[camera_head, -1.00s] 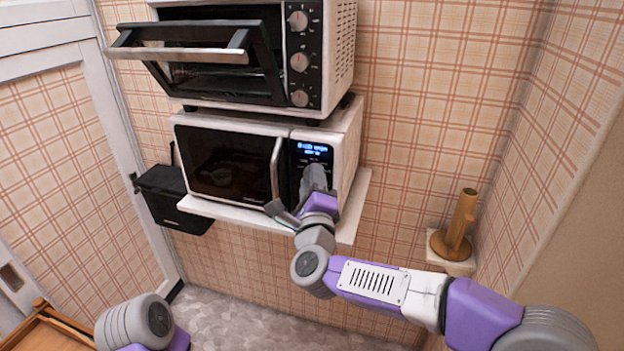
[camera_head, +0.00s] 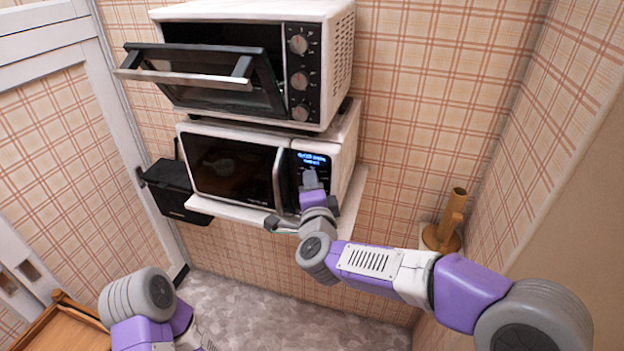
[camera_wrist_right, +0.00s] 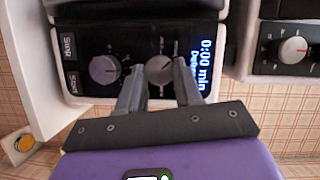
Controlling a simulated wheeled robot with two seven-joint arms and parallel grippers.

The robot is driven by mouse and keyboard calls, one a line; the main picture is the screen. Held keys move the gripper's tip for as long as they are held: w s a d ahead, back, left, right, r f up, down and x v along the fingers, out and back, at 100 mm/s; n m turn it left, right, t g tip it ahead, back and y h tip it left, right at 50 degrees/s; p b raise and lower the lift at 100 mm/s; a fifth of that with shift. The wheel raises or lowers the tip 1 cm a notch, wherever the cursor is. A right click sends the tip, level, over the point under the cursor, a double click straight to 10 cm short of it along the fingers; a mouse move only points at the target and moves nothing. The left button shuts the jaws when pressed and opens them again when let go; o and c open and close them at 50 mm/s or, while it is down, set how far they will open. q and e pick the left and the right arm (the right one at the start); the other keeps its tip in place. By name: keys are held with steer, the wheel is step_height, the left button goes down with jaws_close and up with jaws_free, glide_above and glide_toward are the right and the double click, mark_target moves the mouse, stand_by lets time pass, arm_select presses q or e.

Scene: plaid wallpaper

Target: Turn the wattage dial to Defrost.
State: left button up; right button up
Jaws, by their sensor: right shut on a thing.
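The white microwave (camera_head: 233,170) stands on a wall shelf, with its door closed. Its black panel has a lit blue display (camera_head: 313,158), which also shows in the right wrist view (camera_wrist_right: 203,62); it reads 0:00 min, with a second line that seems to begin "De". The dial beside the display (camera_wrist_right: 160,70) lies between the fingertips of my right gripper (camera_wrist_right: 160,88), which is shut on it. A second dial (camera_wrist_right: 104,69) sits nearer the Stop and Start buttons, untouched. In the head view my right gripper (camera_head: 311,180) covers the dials. My left gripper is out of view.
A black box (camera_head: 172,188) hangs left of the shelf (camera_head: 350,205). A wooden holder (camera_head: 450,225) stands to the right.

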stand_by(0.5)
steer(key=o, duration=1)
steer(key=shift+o, duration=0.2)
steer(key=shift+s, duration=0.1)
steer(key=s, duration=0.7)
steer(key=shift+s+d+r, duration=0.2)
steer(key=shift+d+r, duration=0.05)
steer(key=shift+r, duration=0.05)
steer(key=shift+f, duration=0.1)
